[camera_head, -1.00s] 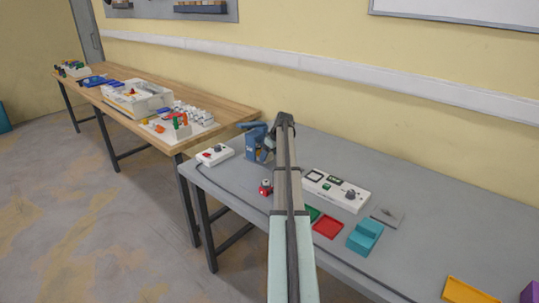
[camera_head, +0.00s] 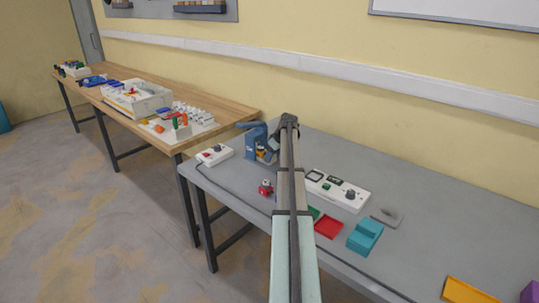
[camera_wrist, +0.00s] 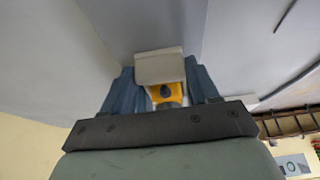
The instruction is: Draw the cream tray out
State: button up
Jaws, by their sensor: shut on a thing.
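In the wrist view, the cream tray (camera_wrist: 160,66) shows as a pale block between the two blue-grey fingers of my gripper (camera_wrist: 163,82). My gripper is shut on it. A yellow-orange piece with a dark round mark (camera_wrist: 166,92) sits just beside the cream surface, nearer the palm. In the head view my gripper is beside a blue press-like stand (camera_head: 252,144) at the left of the grey table. A small orange patch shows at the stand. My arm hides part of this area, and I cannot make out the cream tray clearly there.
A white box with a red knob (camera_head: 214,155) stands left of the stand; a small red object (camera_head: 265,188) stands in front. Right of my arm are a white control panel (camera_head: 337,190), a red tray (camera_head: 328,227) and a teal block (camera_head: 365,236).

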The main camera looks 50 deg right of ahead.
jog(key=s, duration=1)
jog(key=shift+s+f, duration=0.1)
jog(key=shift+s, duration=0.1)
jog(key=o, duration=1.1)
jog(key=shift+s, duration=0.1)
jog(key=o, duration=0.4)
jog(key=v, duration=1.3)
jog(key=shift+r, duration=0.45)
